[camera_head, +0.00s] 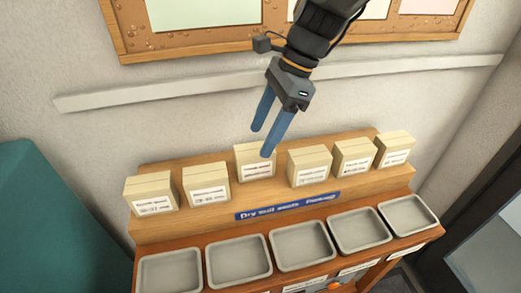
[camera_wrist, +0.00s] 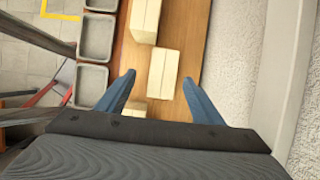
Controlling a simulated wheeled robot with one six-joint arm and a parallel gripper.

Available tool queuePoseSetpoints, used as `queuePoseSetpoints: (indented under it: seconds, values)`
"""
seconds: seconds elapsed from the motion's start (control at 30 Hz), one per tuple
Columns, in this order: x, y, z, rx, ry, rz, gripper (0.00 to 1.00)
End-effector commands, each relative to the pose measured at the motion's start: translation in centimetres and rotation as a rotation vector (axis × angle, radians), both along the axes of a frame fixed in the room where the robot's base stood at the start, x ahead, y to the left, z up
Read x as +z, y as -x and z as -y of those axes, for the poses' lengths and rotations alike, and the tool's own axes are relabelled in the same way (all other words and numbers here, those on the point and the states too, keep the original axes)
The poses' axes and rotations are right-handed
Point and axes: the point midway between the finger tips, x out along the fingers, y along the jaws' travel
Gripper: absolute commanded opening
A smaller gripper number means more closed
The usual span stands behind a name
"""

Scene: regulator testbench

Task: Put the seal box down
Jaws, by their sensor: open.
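Several cream seal boxes with white labels stand in a row on the upper wooden shelf; I cannot tell which one the task names. The third box from the left (camera_head: 253,163) stands on the shelf just below my gripper (camera_head: 261,143). My gripper is open, its two blue fingers pointing down, with the right one overlapping that box's right edge in the head view. In the wrist view, a box (camera_wrist: 163,73) shows between and beyond the spread fingertips (camera_wrist: 159,77). Nothing is visibly held. Whether a finger touches a box I cannot tell.
Grey trays (camera_head: 239,261) line the lower step in front, below a blue label strip (camera_head: 288,206). The wall with a pale rail (camera_head: 180,92) and a corkboard (camera_head: 130,40) is behind. A teal panel (camera_head: 45,220) stands at left. Shelf gaps separate the boxes.

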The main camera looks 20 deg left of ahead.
Motion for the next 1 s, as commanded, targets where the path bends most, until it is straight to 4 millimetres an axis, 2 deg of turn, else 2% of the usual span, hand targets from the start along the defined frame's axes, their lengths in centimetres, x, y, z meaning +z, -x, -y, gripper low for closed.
queuePoseSetpoints:
  seconds: [0.37, 0.63, 0.97, 1.0]
  values:
    - [-3.3, 0.0, -0.4, -0.016, 0.002, -0.004, 0.61]
    - [-6.6, 0.3, -1.6, -0.012, 0.002, -0.002, 0.61]
    - [-7.3, 0.4, -1.9, -0.012, 0.0, 0.0, 0.61]
    - [-7.3, 0.4, -1.9, -0.012, 0.0, 0.0, 0.54]
